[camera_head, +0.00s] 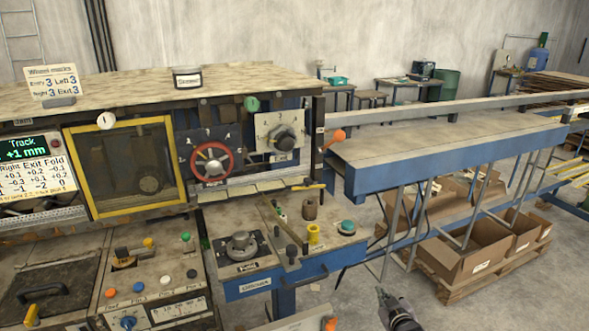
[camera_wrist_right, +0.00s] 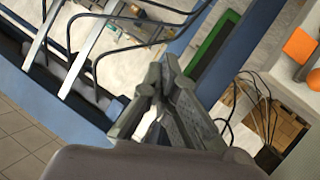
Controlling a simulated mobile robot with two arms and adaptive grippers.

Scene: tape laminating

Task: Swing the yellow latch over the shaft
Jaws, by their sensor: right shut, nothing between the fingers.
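A small yellow bar (camera_head: 308,187), which may be the latch, lies at the lower right end of the machine front in the head view. I cannot make out a shaft beside it for certain. My right gripper (camera_head: 383,294) is at the bottom of the head view, low and to the right of the machine, well apart from the bar. Its fingers (camera_wrist_right: 165,88) are shut and empty in the right wrist view. The wrist view does not show the yellow bar. My left gripper is not in view.
An orange knob (camera_head: 335,138) sticks out at the machine's right end, beside the blue-edged conveyor (camera_head: 440,150). Cardboard boxes (camera_head: 465,258) stand under the conveyor.

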